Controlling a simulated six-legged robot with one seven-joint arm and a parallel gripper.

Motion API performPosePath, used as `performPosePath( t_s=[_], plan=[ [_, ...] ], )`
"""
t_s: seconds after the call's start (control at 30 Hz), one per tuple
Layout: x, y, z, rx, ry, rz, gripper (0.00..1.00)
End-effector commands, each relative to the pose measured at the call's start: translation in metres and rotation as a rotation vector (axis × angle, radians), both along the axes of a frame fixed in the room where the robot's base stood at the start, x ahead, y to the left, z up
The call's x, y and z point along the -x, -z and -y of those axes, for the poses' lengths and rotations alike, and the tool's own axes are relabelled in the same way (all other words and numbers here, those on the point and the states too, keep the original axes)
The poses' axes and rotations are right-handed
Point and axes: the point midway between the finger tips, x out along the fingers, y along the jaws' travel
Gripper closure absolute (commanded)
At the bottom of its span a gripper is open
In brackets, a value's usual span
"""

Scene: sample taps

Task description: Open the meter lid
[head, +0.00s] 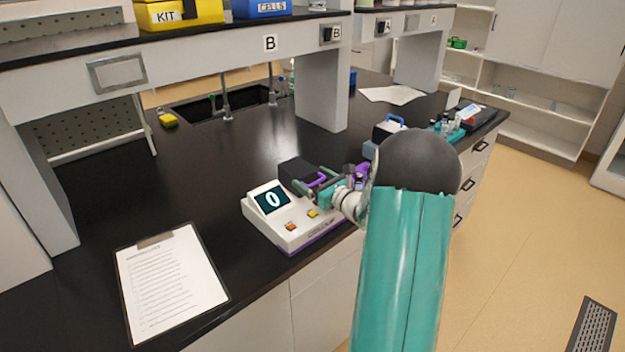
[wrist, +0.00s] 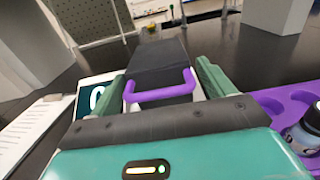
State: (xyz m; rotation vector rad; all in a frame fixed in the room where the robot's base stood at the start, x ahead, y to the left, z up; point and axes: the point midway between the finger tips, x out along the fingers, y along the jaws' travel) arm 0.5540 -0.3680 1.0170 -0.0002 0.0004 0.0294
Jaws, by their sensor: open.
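The meter (head: 282,228) is a white device with a screen reading 0 and small orange and yellow buttons, near the front edge of the black bench. Its dark lid (head: 297,171) looks down on the back part of the meter. The lid has a purple handle (head: 316,181); in the wrist view the handle (wrist: 160,92) faces me. My gripper (wrist: 160,78) is open, with one green finger on each side of the handle and lid. The fingers look apart from the handle. In the head view my gripper (head: 328,190) is at the lid, partly hidden by my arm.
A purple rack (wrist: 268,98) with a capped vial (wrist: 306,130) stands close on the right. A clipboard (head: 170,280) lies to the left. A sink (head: 220,105) and a shelf post (head: 322,85) are behind.

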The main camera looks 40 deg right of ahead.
Motion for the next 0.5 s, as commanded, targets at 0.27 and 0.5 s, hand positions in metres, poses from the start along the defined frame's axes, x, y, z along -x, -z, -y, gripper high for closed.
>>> performPosePath(
  t_s=[0.27,0.5],
  plan=[
    [-0.0041,0.0000,-0.0007,0.000,0.001,0.000,0.19],
    [-0.0036,-0.0001,-0.0001,0.000,0.002,0.000,0.56]
  ],
)
